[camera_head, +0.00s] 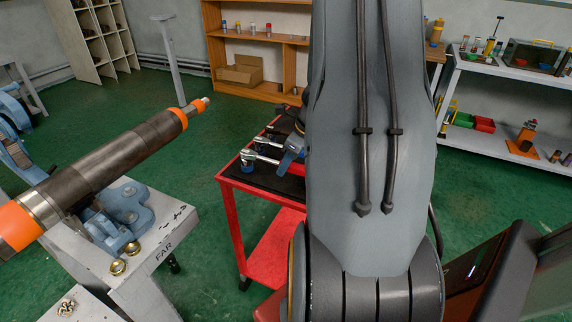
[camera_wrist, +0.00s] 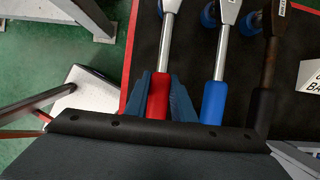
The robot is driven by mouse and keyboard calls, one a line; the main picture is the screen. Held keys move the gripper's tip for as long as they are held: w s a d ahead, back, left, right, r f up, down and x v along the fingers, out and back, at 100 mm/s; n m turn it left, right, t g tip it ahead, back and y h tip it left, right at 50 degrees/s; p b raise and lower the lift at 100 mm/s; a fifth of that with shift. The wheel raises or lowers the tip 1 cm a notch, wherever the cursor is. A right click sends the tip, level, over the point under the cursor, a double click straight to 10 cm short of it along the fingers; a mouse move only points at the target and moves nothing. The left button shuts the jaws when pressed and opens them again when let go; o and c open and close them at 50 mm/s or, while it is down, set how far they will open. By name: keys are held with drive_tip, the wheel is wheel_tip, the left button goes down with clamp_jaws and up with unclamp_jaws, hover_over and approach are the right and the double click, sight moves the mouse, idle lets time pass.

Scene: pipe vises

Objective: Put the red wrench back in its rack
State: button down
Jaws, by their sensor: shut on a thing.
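In the wrist view the red wrench (camera_wrist: 158,92) has a red grip and a steel shaft. My gripper (camera_wrist: 159,84) is shut on its red grip, a blue-grey finger on each side. The wrench lies along the black mat or just above it; I cannot tell which. Its head is cut off at the top edge, with a bit of blue beside it. Blue holders (camera_wrist: 208,15) show near the other wrenches' heads.
A blue-gripped wrench (camera_wrist: 214,100) and a black-gripped wrench (camera_wrist: 264,100) lie close to the right. A white lettered block (camera_wrist: 311,76) stands beyond them. The red cart (camera_head: 262,196) carries the mat. A pipe (camera_head: 115,155) in a blue vise stands left, with green floor between.

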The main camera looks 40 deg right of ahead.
drive_tip(key=c, duration=1.4)
unclamp_jaws()
drive_tip(key=shift+f, duration=0.1)
drive_tip(key=shift+c, duration=0.2)
drive_tip(key=v, duration=0.8)
